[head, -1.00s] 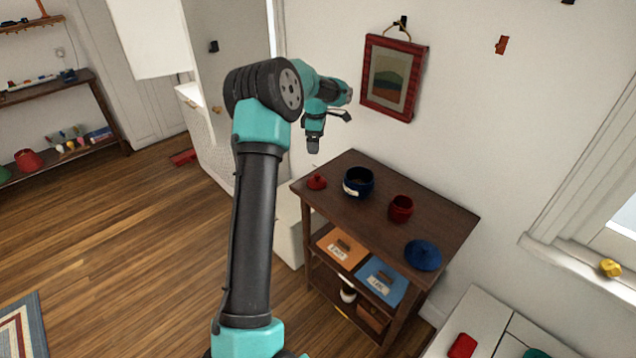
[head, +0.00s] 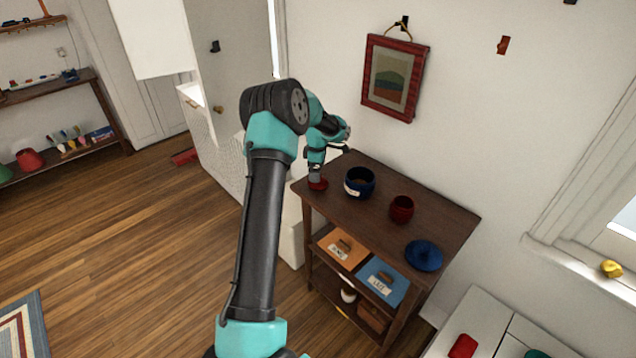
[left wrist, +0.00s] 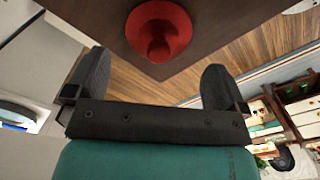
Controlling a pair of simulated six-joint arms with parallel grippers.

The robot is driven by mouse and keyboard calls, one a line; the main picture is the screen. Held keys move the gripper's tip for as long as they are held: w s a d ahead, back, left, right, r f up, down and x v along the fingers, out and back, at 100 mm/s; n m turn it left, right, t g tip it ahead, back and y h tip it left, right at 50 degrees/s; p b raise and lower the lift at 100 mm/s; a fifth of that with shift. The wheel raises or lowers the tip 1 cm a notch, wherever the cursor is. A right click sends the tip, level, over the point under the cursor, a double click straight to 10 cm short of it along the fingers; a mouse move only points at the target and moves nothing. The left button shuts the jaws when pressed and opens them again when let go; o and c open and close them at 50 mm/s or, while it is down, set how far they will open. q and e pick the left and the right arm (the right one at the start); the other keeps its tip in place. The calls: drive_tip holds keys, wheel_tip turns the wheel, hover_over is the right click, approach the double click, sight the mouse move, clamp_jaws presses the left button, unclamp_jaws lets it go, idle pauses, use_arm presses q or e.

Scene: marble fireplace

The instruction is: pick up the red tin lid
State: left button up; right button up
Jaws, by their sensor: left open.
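The red tin lid (head: 318,185) lies at the left end of the dark wooden table top, partly hidden by my gripper in the head view. In the left wrist view the red lid (left wrist: 159,30) shows whole or nearly so, with its knob towards me, near the table's edge. My left gripper (head: 316,174) is just above the lid in the head view. In the left wrist view its two fingers (left wrist: 153,82) are spread wide, with nothing between them, and the lid is beyond the tips. My right gripper is not in view.
On the same table (head: 376,215) stand a blue pot (head: 359,183) right of the lid, a red tin (head: 401,210), and a blue lid (head: 424,256). An orange box (head: 341,247) and a blue box (head: 383,282) sit on the shelf below. A framed picture (head: 395,77) hangs above.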

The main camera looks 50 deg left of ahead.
use_arm(q)
drive_tip(key=shift+w+f, duration=0.15)
drive_tip(key=shift+f, duration=2.4)
drive_tip(key=shift+c, duration=0.2)
drive_tip(key=c, duration=0.8)
